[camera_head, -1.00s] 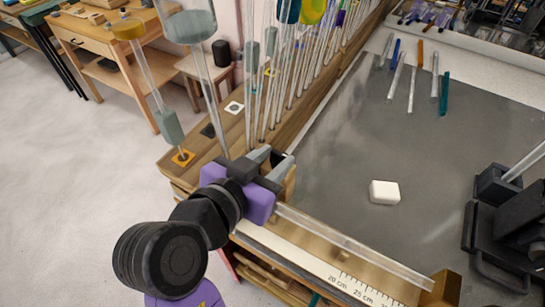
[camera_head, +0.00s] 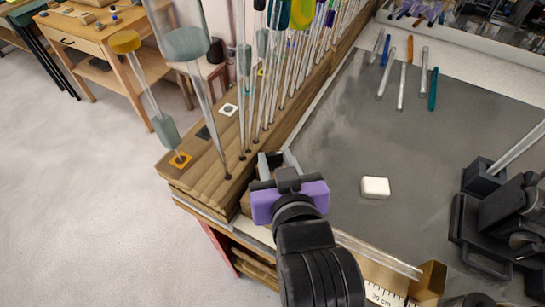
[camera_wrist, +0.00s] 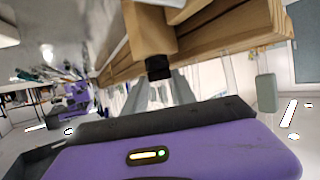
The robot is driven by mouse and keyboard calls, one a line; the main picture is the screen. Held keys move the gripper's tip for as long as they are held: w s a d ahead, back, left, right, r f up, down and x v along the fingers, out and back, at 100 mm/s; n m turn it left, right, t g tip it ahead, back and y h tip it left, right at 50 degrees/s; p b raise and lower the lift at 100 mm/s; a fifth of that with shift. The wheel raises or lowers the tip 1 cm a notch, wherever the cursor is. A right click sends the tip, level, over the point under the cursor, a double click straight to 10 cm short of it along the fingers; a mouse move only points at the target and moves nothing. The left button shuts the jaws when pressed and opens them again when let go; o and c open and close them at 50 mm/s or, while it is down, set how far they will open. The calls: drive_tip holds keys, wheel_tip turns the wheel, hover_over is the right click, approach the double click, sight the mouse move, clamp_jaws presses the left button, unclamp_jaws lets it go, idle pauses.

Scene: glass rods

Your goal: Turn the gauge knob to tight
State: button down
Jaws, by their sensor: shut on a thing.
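The gauge knob (camera_wrist: 158,67) is a small black knob on the end of a wooden block (camera_wrist: 150,32) in the wrist view. My gripper (camera_wrist: 158,82) has its two grey fingers on either side of the knob and is shut on it. In the head view my gripper (camera_head: 278,160) is at the table's near left corner, by the wooden rack, and my purple wrist hides most of the block. I cannot make out the knob there, nor any mark of tight or loose. The gauge's scale (camera_head: 385,296) shows "30 cm", with a glass rod (camera_head: 378,252) lying along it.
A wooden rack (camera_head: 205,180) with several upright glass rods stands close left of my gripper. A white block (camera_head: 375,187) lies on the grey mat (camera_head: 335,130), with several loose rods at the back. A black fixture (camera_head: 500,225) stands at the right. The mat's middle is clear.

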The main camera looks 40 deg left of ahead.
drive_tip(key=n+g, duration=0.1)
drive_tip(key=w+n+g+y, duration=0.1)
drive_tip(key=shift+d+n+g+y+b, duration=0.3)
drive_tip(key=n+g, duration=0.1)
drive_tip(key=n+g+b, duration=0.1)
drive_tip(key=g, duration=0.1)
drive_tip(key=shift+w+f+n+y+b, duration=0.2)
drive_tip(key=shift+w+n+y+b, duration=0.1)
drive_tip(key=shift+n+y, duration=0.1)
drive_tip(key=n+g+b, duration=0.1)
drive_tip(key=g, duration=0.1)
drive_tip(key=n+g+b, duration=0.1)
drive_tip(key=n, duration=0.1)
drive_tip(key=n+g+b, duration=0.1)
drive_tip(key=g, duration=0.1)
drive_tip(key=shift+w+g+b, duration=0.3)
drive_tip(key=shift+n, duration=0.4)
drive_tip(key=c, duration=1)
unclamp_jaws()
drive_tip(key=shift+a, duration=0.1)
drive_tip(key=shift+r, duration=0.1)
drive_tip(key=shift+b+v, duration=1.1)
drive_tip(key=shift+v, duration=2.8)
